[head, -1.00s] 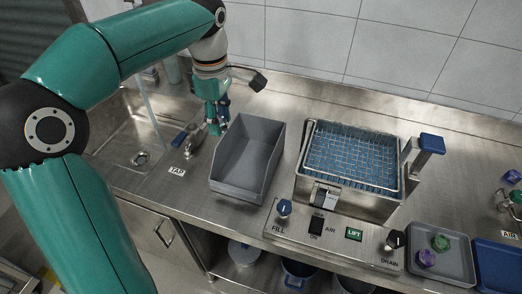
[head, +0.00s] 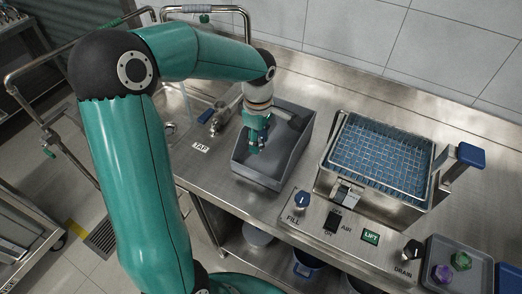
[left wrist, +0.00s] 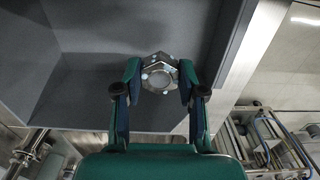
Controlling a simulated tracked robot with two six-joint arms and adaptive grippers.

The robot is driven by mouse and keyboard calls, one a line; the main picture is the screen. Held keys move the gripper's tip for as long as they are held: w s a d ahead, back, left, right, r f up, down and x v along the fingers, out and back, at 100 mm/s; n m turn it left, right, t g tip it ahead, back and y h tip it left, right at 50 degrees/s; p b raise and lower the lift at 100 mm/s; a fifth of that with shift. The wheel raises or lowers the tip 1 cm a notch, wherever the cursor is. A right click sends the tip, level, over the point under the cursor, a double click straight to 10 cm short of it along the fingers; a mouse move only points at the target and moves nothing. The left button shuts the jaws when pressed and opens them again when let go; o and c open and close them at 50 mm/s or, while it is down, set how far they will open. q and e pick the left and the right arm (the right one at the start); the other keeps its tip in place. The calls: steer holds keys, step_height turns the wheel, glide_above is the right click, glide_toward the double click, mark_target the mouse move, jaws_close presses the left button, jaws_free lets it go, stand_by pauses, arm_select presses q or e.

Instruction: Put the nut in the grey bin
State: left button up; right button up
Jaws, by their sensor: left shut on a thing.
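The bin's grey wall and floor also show behind the nut in the left wrist view (left wrist: 80,90). The nut is too small or hidden to make out in the head view. My right gripper is not in view.
Right of the bin stands a metal tank with a blue mesh basket (head: 380,155) and a blue-capped handle (head: 471,155). A control panel (head: 335,225) lies in front. A grey tray (head: 440,285) holds green and purple pieces. The tap (head: 207,116) and sink are at left.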

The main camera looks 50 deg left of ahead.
mark_target(259, 157)
arm_select(q)
steer(key=shift+f, duration=2.3)
steer(key=shift+f, duration=0.1)
steer(key=o, duration=1.2)
step_height(259, 157, up, 12)
steer(key=shift+r, duration=0.1)
steer(key=shift+s, duration=0.1)
